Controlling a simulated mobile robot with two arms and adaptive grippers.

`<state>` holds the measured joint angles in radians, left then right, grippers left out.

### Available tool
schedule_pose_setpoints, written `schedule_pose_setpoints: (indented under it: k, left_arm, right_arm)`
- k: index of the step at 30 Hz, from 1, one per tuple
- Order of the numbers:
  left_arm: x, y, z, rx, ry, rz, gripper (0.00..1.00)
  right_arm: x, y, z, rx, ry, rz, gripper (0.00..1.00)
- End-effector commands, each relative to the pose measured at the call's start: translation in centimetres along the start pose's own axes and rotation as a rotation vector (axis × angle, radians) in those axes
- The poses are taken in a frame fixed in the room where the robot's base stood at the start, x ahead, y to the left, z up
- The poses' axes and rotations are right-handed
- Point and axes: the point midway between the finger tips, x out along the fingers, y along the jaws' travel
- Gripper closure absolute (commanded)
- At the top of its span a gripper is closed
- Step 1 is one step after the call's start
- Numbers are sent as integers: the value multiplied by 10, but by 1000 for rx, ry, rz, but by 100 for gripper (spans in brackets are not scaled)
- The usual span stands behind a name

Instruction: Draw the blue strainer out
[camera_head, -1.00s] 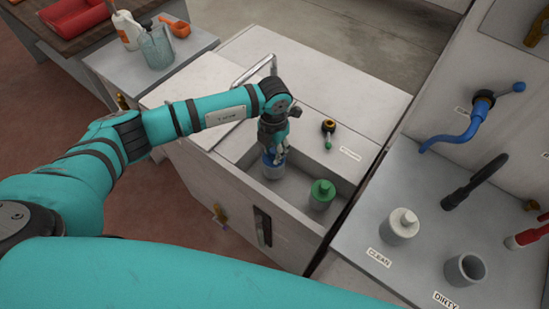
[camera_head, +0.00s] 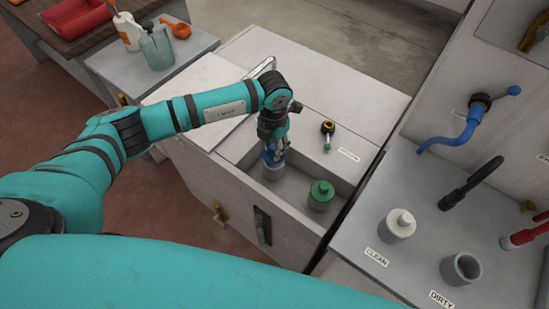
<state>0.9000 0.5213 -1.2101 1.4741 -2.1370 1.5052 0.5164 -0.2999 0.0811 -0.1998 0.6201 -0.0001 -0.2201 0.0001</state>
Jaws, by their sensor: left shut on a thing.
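The blue strainer (camera_head: 273,171) is in the recessed trough of the white cabinet, left of a green-topped strainer (camera_head: 321,195). Its blue top is partly hidden by my left gripper (camera_head: 272,152), and its grey lower body shows below. My left gripper points down from above and is shut on the blue strainer's top. The strainer is upright, and its base appears down in the trough. My right gripper is not in view.
The trough's front wall (camera_head: 262,208) and raised back ledge close in around the strainers. A small black and orange valve (camera_head: 327,128) stands on the ledge. At right, a grey counter holds a white-capped canister (camera_head: 398,225) and an open grey cup (camera_head: 461,269).

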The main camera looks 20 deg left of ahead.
Motion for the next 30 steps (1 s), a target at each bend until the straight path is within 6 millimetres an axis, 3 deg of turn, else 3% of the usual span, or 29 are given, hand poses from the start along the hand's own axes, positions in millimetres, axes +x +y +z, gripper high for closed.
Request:
schedule_pose_setpoints:
  k: [30]
  left_arm:
    - [-53, 0, 0, -1, -1, 0, 100]
  right_arm:
    - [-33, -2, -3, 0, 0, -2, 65]
